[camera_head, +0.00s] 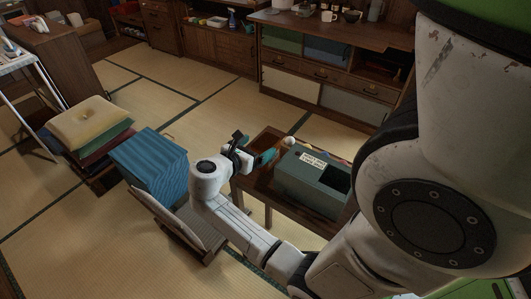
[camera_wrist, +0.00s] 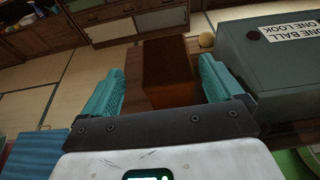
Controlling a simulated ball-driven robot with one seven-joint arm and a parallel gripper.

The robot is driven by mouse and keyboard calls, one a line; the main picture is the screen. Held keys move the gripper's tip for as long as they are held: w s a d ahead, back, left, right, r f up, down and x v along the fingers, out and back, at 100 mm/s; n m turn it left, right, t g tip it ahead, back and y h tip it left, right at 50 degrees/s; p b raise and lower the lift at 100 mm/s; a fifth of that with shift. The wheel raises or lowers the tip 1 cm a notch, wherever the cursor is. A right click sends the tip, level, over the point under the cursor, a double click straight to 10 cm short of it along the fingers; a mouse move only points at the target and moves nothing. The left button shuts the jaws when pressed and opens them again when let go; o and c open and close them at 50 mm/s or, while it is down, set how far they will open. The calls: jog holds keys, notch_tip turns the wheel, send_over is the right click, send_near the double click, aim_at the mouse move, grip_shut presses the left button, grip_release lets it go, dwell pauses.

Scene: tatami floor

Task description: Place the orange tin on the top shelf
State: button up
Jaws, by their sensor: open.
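My gripper (camera_head: 252,154) is open above the left end of a low dark wooden table (camera_head: 265,142). In the wrist view its two teal fingers stand apart (camera_wrist: 162,72), with a box-shaped orange-brown thing between and beyond them. This looks like the orange tin (camera_wrist: 172,94); its top is dark and its near face is more orange. I cannot tell whether the fingers touch it. In the head view I cannot make the tin out beside the gripper. I cannot tell which shelf is the top shelf.
A grey-green box (camera_head: 313,185) with a white label stands on the table, right of my gripper; a pale ball (camera_head: 288,141) is near it. A blue striped block (camera_head: 150,160) and stacked cushions (camera_head: 90,123) stand left. A low cabinet (camera_head: 330,70) is behind. Tatami (camera_head: 150,92) is open between.

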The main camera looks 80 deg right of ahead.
aim_at(266, 144)
jog(key=x, duration=0.5)
jog(key=shift+s+a+f, duration=0.2)
jog(key=shift+s+f, duration=0.05)
jog(key=shift+s, duration=0.05)
jog(key=shift+r, duration=0.1)
jog(key=c, duration=1.4)
